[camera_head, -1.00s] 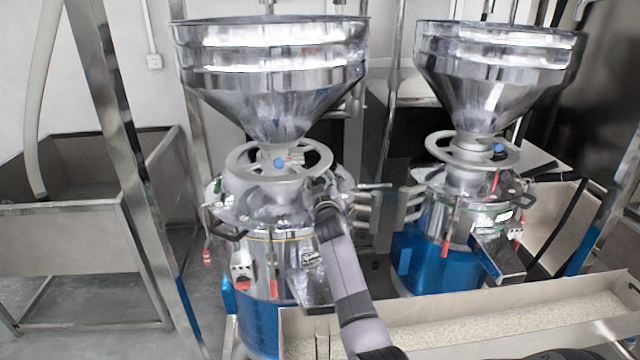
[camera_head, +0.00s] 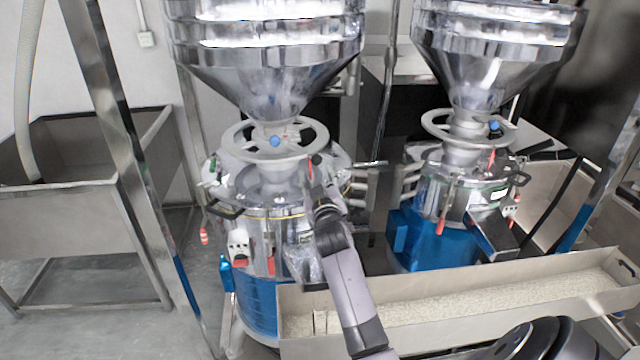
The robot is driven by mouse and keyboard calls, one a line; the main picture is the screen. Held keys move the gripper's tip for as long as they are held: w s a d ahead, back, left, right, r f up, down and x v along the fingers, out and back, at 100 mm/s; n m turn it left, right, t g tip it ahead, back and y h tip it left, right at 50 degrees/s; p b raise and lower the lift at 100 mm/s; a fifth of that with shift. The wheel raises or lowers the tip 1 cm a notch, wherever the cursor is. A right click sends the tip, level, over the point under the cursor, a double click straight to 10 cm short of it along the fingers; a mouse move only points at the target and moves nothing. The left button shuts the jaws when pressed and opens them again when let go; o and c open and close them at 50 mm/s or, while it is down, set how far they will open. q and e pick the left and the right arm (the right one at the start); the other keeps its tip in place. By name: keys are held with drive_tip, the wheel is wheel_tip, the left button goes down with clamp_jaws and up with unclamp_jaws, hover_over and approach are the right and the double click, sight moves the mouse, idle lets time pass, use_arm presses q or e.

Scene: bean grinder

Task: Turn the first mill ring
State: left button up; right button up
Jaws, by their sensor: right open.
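The first mill stands left of centre. Its grey metal ring (camera_head: 237,151) circles the neck under the steel hopper (camera_head: 270,75), with a blue knob (camera_head: 275,141) near its middle. My right gripper (camera_head: 314,180) is small in the view, just below and in front of the ring's right side. It is open, with nothing seen between its fingers. I cannot tell whether it touches the ring or the mill lid. My left gripper is not in view.
A second mill (camera_head: 440,235) with a similar ring (camera_head: 432,124) stands at the right. A long trough (camera_head: 420,338) of pale grains runs along the front right. A steel bin (camera_head: 70,220) stands at the left. Steel posts rise on both sides.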

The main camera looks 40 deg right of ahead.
drive_tip(key=shift+v, duration=1.05)
drive_tip(key=shift+d, duration=0.1)
